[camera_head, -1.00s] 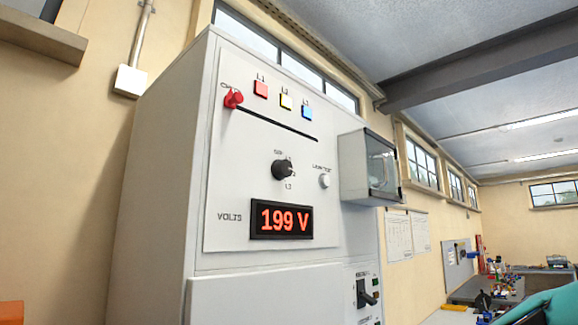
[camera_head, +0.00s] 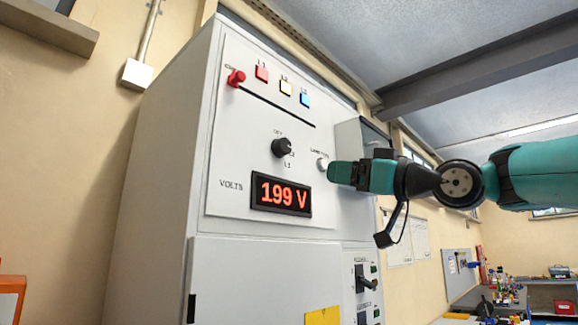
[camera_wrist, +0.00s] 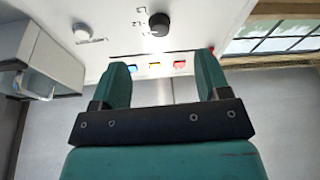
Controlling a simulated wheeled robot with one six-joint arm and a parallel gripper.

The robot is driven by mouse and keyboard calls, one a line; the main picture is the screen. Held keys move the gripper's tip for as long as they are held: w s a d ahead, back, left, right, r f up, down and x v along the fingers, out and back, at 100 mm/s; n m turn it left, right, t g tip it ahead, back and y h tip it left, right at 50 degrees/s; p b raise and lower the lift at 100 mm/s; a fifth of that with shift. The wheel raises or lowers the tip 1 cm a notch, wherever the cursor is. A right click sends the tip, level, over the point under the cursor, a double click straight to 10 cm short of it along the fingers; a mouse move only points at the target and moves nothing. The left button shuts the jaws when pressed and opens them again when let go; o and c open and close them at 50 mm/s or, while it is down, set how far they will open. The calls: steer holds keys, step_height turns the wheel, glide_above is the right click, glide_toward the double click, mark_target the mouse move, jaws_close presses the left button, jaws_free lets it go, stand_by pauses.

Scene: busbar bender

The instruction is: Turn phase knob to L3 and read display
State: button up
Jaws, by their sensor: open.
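The black phase knob (camera_head: 282,148) sits on the upper cabinet panel, with small labels around it that are partly hard to read. It also shows at the top of the wrist view (camera_wrist: 159,24). The display (camera_head: 281,194), marked VOLTS, reads 199 V in red digits. My gripper (camera_head: 336,173) is in front of the panel, right of the knob and close to the white lamp-test button (camera_head: 323,164). In the wrist view my gripper (camera_wrist: 160,78) has its two green fingers spread with nothing between them. The knob lies beyond the fingertips, apart from them.
A red handle (camera_head: 236,77) and red, yellow and blue lamps (camera_head: 286,87) sit above the knob. A grey box (camera_wrist: 50,65) juts from the cabinet's right side, near my arm. Lower switches (camera_head: 362,284) and a yellow label (camera_head: 322,316) are below. The panel's left part is clear.

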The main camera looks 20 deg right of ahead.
mark_target(287, 147)
steer(key=shift+n+t+y, duration=0.4)
steer(key=shift+n+y, duration=0.1)
steer(key=r+p+x, duration=0.1)
steer(key=p+x, duration=0.2)
steer(key=x, duration=0.2)
steer(key=r+p+x, duration=0.1)
steer(key=p+x, duration=0.2)
steer(key=x, duration=0.2)
steer(key=d+r+p+x, duration=0.1)
steer(key=p+x, duration=0.2)
steer(key=x, duration=0.2)
steer(key=shift+a+r+p, duration=0.2)
steer(key=shift+p, duration=0.2)
steer(key=shift+w+a, duration=0.35)
steer(key=shift+w, duration=0.1)
steer(key=c, duration=0.9)
